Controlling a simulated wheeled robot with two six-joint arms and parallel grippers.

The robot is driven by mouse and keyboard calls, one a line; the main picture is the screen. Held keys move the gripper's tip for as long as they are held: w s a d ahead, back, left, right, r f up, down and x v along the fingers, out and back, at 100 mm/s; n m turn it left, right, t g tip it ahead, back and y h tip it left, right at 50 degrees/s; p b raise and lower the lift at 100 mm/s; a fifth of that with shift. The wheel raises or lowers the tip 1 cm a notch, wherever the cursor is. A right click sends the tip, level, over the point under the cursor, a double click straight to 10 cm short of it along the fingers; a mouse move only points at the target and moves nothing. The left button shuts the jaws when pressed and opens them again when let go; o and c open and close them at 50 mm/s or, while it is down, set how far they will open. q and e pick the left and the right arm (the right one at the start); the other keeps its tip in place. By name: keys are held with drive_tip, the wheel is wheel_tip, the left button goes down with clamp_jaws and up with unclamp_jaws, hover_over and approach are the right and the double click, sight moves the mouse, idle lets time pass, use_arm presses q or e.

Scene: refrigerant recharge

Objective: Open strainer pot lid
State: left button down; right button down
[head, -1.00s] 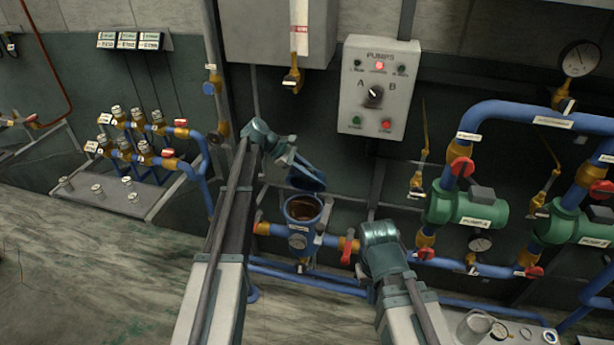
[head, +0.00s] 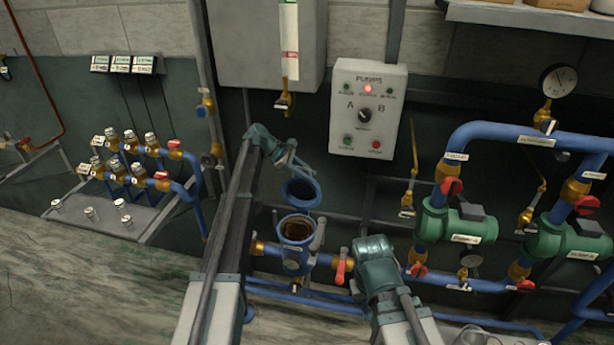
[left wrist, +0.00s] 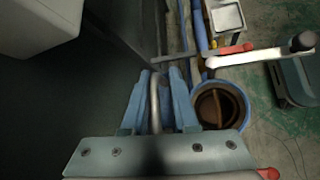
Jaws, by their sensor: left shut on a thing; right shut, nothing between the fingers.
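The strainer pot (head: 284,249) is a blue cylinder on the pipe in the head view. Its mouth is uncovered and shows a brown inside; it also shows in the left wrist view (left wrist: 247,110). Its blue lid (head: 301,193) stands raised and tilted above and behind the mouth. My left gripper (head: 296,166) is beside the lid; in the left wrist view its fingers (left wrist: 157,95) are shut on the lid's grey bar handle (left wrist: 154,92). My right gripper (head: 372,250) is right of the pot, shut and empty, its fingertips largely hidden.
A red valve handle (head: 340,268) sits between the pot and my right gripper. A grey lever (head: 318,235) stands at the pot's right side. The pump control box (head: 367,110) hangs above, and green pumps (head: 447,222) stand at the right.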

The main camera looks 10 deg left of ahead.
use_arm(q)
drive_tip(key=shift+w+a, duration=0.1)
drive_tip(key=shift+w, duration=0.1)
drive_tip(key=c, duration=0.9)
unclamp_jaws()
drive_tip(key=shift+f, duration=0.1)
drive_tip(key=p+v, duration=0.9)
drive_tip(key=v, duration=0.4)
drive_tip(key=shift+s+a+r, duration=0.1)
drive_tip(key=shift+a+r, duration=0.1)
drive_tip(key=shift+r, duration=0.15)
